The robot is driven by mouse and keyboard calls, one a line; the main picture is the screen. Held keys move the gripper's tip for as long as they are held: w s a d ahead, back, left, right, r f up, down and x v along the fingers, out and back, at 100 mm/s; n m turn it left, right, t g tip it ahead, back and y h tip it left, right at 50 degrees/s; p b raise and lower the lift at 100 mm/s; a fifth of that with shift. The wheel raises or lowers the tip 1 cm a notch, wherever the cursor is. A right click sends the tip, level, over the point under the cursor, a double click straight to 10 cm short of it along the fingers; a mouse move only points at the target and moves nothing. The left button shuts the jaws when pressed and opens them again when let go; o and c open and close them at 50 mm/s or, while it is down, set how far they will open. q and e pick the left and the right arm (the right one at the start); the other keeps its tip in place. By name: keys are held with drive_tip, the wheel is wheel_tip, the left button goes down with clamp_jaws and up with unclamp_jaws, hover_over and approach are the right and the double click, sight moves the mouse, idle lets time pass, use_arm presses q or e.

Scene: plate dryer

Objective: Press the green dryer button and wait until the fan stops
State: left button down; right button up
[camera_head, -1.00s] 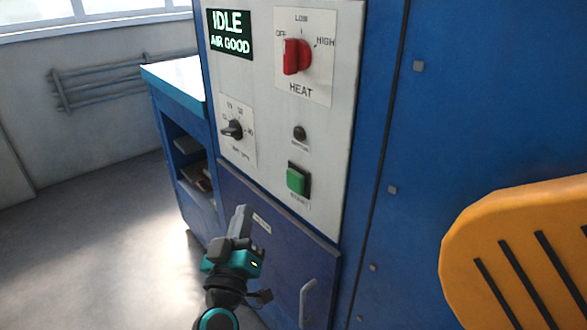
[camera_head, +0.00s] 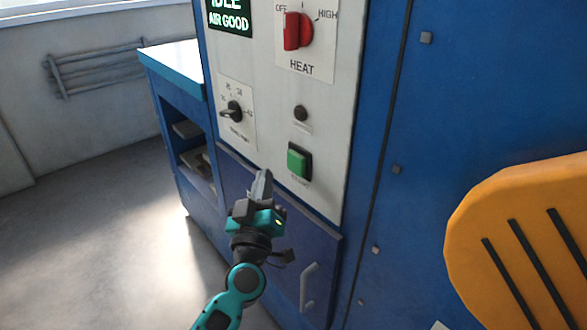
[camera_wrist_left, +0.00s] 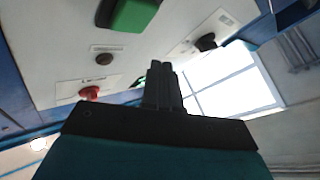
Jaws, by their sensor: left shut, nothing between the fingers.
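The green button (camera_head: 298,161) sits in a dark frame low on the white control panel (camera_head: 270,150). It also shows large at the top of the left wrist view (camera_wrist_left: 133,12). My left gripper (camera_head: 264,176) is shut and empty, to the left of the button and slightly below it in the head view, with a visible gap. Its closed fingers also show in the left wrist view (camera_wrist_left: 162,72). The display (camera_head: 229,18) reads AIR GOOD under a partly cut-off line, IDLE. The fan is not visible. My right gripper is not in view.
A red HEAT knob (camera_head: 297,31), a black selector knob (camera_head: 233,111) and a small dark round part (camera_head: 300,114) are on the panel. A door handle (camera_head: 308,287) sticks out below. An orange slotted part (camera_head: 525,255) stands at right. Open floor (camera_head: 95,240) lies at left.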

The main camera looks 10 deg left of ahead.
sight(289, 158)
use_arm(q)
drive_tip(key=w+d, duration=0.2)
drive_tip(key=w, duration=0.1)
drive_tip(key=shift+d, duration=0.2)
drive_tip(key=shift+w, duration=0.1)
idle(1.9)
drive_tip(key=shift+w+d, duration=0.25)
drive_tip(key=shift+w+d, duration=0.35)
drive_tip(key=shift+w, duration=0.05)
idle(1.0)
drive_tip(key=shift+s+a+p, duration=0.5)
drive_tip(key=shift+s+a, duration=0.05)
drive_tip(key=shift+s, duration=0.2)
